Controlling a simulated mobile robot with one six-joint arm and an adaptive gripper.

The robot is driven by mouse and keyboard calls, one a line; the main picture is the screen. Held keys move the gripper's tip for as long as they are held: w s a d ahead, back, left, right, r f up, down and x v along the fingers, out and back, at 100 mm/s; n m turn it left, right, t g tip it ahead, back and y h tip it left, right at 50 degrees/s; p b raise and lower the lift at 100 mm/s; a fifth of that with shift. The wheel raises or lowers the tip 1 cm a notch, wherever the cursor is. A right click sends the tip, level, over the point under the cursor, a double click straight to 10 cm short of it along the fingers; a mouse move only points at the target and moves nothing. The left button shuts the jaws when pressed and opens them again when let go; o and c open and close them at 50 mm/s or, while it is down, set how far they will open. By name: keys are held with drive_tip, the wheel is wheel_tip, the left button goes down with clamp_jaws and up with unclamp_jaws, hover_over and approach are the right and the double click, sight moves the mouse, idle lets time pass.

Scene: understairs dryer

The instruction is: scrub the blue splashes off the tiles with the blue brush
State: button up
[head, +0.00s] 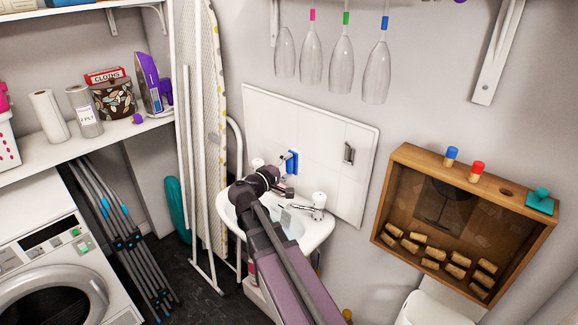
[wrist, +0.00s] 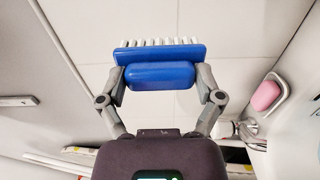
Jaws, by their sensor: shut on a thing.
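The blue brush (wrist: 160,74) is in my gripper (wrist: 161,78), which is shut on its handle block from both sides. Its pale bristles point away from my wrist, towards the white tiles (wrist: 200,25). In the head view the brush (head: 292,160) is small and blue, in front of the tiled panel (head: 320,135) above the basin. My gripper (head: 284,172) is partly hidden there by my arm. I cannot tell whether the bristles touch the tiles. No blue splashes can be made out on the visible tiles.
The basin (head: 318,228) with its tap (head: 318,203) lies below the panel. A pink soap (wrist: 266,95) sits in a dish at the right of the wrist view. A wooden box (head: 391,205) hangs to the right, glasses (head: 341,66) hang above, and an ironing board (head: 207,110) stands left.

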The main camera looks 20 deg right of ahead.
drive_tip(key=shift+a, duration=0.1)
drive_tip(key=shift+v, duration=1.45)
